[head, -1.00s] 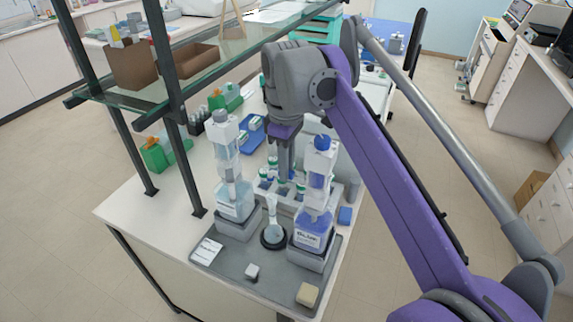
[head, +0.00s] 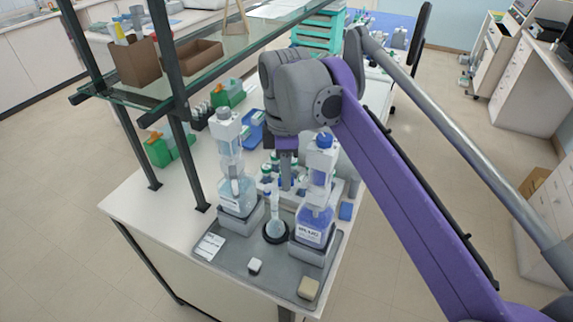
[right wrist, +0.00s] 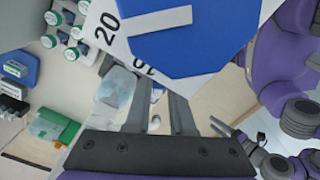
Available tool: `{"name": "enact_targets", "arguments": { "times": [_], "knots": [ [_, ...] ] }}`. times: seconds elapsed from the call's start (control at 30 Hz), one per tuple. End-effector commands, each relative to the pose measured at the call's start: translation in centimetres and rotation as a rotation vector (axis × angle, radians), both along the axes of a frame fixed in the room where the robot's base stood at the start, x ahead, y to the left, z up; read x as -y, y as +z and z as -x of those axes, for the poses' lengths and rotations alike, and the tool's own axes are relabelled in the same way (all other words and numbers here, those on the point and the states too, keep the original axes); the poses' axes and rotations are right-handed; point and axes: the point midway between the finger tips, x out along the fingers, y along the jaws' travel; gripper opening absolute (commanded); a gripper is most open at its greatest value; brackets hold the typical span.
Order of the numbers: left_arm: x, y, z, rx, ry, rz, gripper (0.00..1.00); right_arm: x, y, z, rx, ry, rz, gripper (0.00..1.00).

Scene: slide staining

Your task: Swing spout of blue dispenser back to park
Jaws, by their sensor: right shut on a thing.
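The blue dispenser (head: 316,215) stands upright in a grey holder at the right of the tray; it has a blue cap and a white scaled head. In the right wrist view its cap and head (right wrist: 185,45) fill the top, seen from above. My right gripper (head: 286,172) is just left of the dispenser's head, pointing down. In the right wrist view its fingers (right wrist: 162,115) are close together on a small white piece, seemingly the spout; most of it is hidden. Part of my left gripper (right wrist: 232,135) seems to show in the right wrist view; its jaw state is unclear.
A clear dispenser (head: 237,190) stands at the left of the grey tray (head: 232,268). A flask (head: 276,228) stands in a black ring between the dispensers. A rack of small bottles lies behind my gripper. Shelf posts (head: 188,150) stand at left.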

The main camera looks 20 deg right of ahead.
Motion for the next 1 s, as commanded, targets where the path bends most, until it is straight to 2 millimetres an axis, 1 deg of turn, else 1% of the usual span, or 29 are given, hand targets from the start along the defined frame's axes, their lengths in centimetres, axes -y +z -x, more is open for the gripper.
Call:
{"name": "enact_targets", "arguments": {
  "times": [0.43, 0.8, 1.0],
  "knots": [
    [0.0, 1.1, -0.5, 0.009, 0.000, 0.000, 0.50, -0.4, 0.1, 3.1, 0.000, 0.424, 0.000, 0.00],
    [0.0, 1.7, -0.7, 0.014, 0.000, 0.000, 0.50, 0.2, 0.0, 5.5, 0.000, 0.764, 0.000, 0.00],
    [0.0, 1.9, -0.8, 0.015, 0.000, 0.000, 0.50, 0.7, 0.0, 6.4, 0.000, 0.911, -0.001, 0.00]
  ]
}}
